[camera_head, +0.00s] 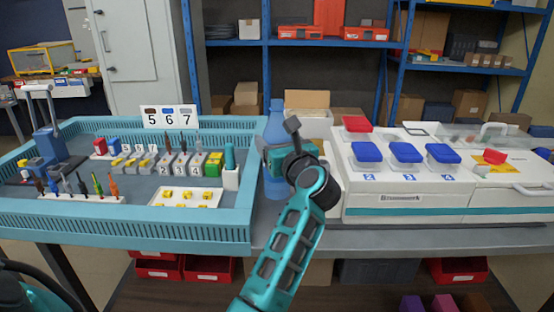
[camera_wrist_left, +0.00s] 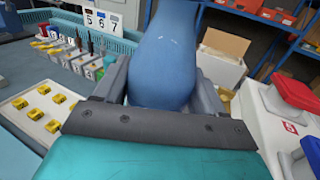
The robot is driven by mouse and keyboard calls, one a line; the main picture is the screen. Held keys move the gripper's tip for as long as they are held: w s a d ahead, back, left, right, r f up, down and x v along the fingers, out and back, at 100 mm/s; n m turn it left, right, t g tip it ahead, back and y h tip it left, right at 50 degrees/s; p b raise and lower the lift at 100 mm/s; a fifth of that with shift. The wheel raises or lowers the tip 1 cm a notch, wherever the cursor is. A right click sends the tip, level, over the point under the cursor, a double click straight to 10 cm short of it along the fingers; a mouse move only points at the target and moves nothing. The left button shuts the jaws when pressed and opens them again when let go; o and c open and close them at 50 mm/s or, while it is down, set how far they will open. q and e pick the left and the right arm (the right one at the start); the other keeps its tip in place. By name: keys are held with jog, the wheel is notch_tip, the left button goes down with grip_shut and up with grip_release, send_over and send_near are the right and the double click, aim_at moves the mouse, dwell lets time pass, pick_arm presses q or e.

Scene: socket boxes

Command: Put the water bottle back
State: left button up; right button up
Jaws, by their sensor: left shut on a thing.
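The blue water bottle (camera_head: 275,124) stands upright between the teal tray and the white machine in the head view. It fills the middle of the left wrist view (camera_wrist_left: 167,58). My left gripper (camera_head: 275,158) is shut on the bottle, with its fingers (camera_wrist_left: 164,86) on either side of it. The gripper and wrist hide part of the bottle's middle. Whether its base touches the table is hard to tell. My right gripper is not in view.
The teal tray (camera_head: 130,235) with tools and socket blocks lies to the left. The white machine (camera_head: 440,200) with blue-lidded and red-lidded boxes stands to the right. An open cardboard box (camera_wrist_left: 222,62) is behind the bottle. Blue shelves (camera_head: 330,42) stand at the back.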

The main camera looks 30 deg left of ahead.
pick_arm(q)
notch_tip(320, 180, down, 4)
jog(key=shift+r+b, duration=0.15)
jog(key=shift+b, duration=0.15)
jog(key=shift+f, duration=0.25)
jog(key=o, duration=1.3)
